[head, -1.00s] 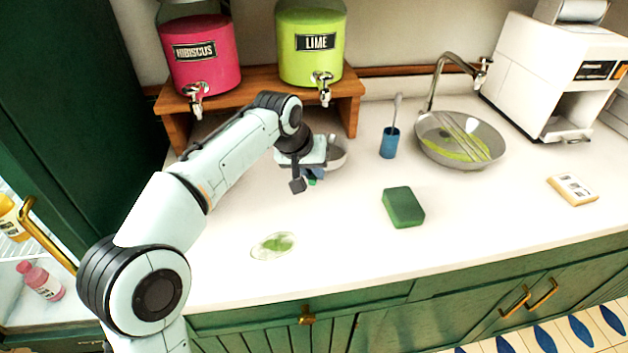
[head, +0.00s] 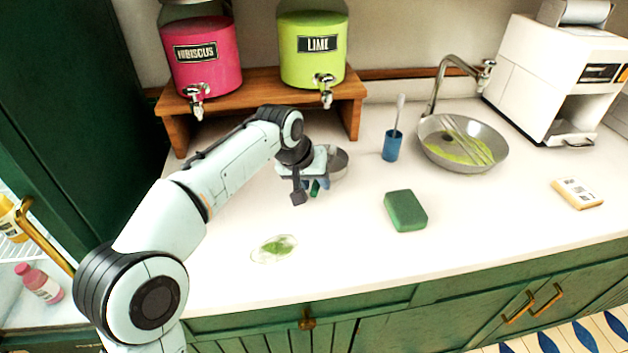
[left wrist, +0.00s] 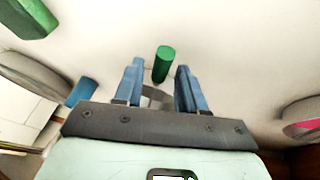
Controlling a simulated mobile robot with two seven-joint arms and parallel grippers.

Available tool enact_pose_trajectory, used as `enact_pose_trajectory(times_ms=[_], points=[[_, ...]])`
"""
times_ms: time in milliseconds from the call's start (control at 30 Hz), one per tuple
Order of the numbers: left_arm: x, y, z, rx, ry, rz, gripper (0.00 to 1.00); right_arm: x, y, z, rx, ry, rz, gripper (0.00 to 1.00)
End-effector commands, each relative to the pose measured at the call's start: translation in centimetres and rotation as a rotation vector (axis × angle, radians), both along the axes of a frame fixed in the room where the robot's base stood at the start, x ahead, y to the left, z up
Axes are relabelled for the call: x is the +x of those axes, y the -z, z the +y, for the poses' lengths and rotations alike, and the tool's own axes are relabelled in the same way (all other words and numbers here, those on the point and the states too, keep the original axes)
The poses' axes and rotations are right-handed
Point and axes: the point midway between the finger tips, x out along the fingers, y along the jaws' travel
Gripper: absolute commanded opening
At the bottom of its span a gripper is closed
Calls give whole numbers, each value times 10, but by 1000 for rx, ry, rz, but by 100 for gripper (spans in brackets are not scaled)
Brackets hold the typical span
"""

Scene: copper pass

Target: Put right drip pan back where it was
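The right drip pan, a round grey pan (head: 338,162), sits on the white counter in front of the wooden stand's right leg. My left gripper (head: 307,195) is at its front left and hides part of it. In the left wrist view the two blue fingers (left wrist: 160,75) stand apart, with a green cylinder (left wrist: 162,64) between them and visible gaps on both sides. A grey part (left wrist: 155,97) shows behind it, and I cannot tell whether they are joined. The lime dispenser (head: 312,55) stands on the stand, its tap above and behind the pan. My right gripper is not in view.
The wooden stand (head: 345,92) also holds the hibiscus dispenser (head: 200,70). A blue cup with a brush (head: 392,147), a steel basin (head: 495,140) and a green sponge (head: 406,211) are to the right. A pale green patch (head: 274,249) lies near the front. Counter between is clear.

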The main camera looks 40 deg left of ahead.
Motion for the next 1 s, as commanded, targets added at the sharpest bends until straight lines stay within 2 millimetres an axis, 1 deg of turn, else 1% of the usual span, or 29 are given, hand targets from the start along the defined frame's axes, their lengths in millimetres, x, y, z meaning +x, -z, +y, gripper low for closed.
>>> enact_pose_trajectory(times_ms=[300,400,500,600,700,1000], points=[[-28,-61,-2,1,0,-6,40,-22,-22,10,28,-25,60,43],[-37,-79,-3,2,0,-6,40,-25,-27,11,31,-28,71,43],[-43,-92,-3,1,0,-5,40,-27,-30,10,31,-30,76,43],[-48,-100,-3,1,0,-3,40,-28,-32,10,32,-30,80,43],[-51,-105,-3,1,0,-3,40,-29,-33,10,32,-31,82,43],[-51,-105,-4,0,0,-2,40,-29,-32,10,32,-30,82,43]])
